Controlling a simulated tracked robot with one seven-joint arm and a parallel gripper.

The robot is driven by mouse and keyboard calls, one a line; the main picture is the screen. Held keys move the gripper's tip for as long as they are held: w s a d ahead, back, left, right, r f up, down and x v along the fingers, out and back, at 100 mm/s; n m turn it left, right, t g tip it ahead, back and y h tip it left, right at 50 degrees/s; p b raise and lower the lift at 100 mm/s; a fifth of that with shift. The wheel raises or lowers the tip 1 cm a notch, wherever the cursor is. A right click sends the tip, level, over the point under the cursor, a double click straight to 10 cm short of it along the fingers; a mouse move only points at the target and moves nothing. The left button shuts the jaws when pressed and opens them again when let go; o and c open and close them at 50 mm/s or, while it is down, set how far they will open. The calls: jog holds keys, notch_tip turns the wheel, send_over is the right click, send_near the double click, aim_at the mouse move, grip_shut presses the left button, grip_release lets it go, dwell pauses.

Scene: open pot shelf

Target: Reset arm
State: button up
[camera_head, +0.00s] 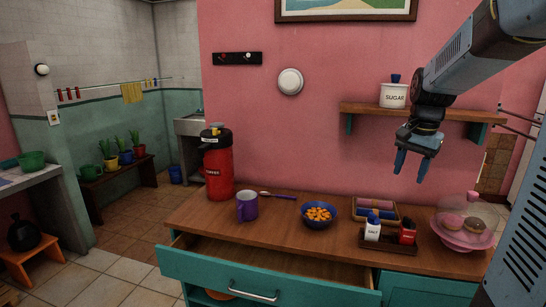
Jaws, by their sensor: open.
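My gripper (412,166) hangs at the right of the view, fingers pointing down. Its two blue fingers are apart with nothing between them. My arm reaches in from the upper right. The gripper is in front of the pink wall, just below the small wall shelf (360,109), and appears well above the counter (280,228). It touches nothing that I can see.
The counter holds a red flask (218,170), purple mug (247,207), blue bowl (318,214) of orange pieces, salt and red containers (373,229) on a tray, and a domed pink stand (463,233). A teal drawer (262,283) stands open. A sugar jar (393,95) is on the shelf.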

jog(key=s+a+n+t, duration=0.2)
jog(key=s+a+n, duration=0.2)
jog(key=s, duration=0.6)
jog(key=s+a+r+n+t, duration=0.1)
jog(key=s+a+n+t, duration=0.1)
jog(key=s+a+n, duration=0.3)
jog(key=s+a, duration=0.3)
jog(key=s, duration=0.2)
jog(key=shift+s, duration=0.15)
jog(key=shift+c, duration=0.3)
dwell(0.6)
